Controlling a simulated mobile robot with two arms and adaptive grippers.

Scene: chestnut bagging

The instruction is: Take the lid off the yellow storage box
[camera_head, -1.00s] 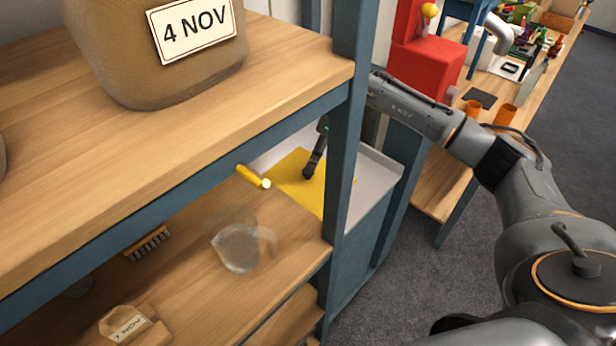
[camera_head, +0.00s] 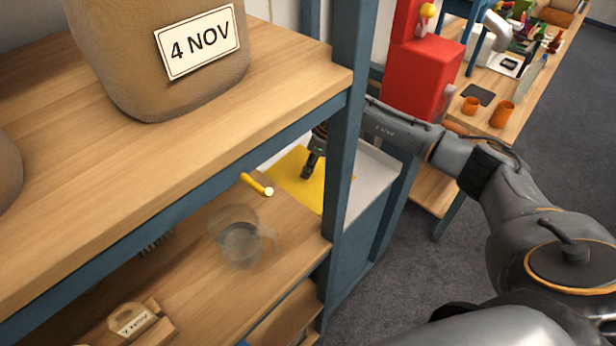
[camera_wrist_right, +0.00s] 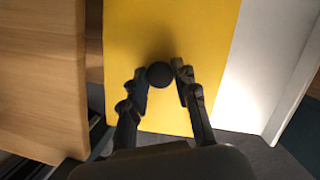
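The yellow lid (camera_head: 288,186) lies flat on the storage box, beyond the shelf's blue upright; the walls of the box are hidden. It fills the middle of the right wrist view (camera_wrist_right: 205,45), with a dark round knob (camera_wrist_right: 160,74) on it. My right gripper (camera_head: 306,174) points down over the lid. In the right wrist view, its two fingers (camera_wrist_right: 161,80) stand apart on either side of the knob, close to it, with narrow gaps seeming to show. The knob is hidden in the head view. My left gripper is not in view.
A blue shelf upright (camera_head: 343,130) stands close to my right forearm. The wooden shelf holds a yellow-handled item (camera_head: 256,184), a glass jug (camera_head: 238,243) and a labelled wooden piece (camera_head: 131,321). A large brown sack (camera_head: 150,60) labelled "4 NOV" stands above.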

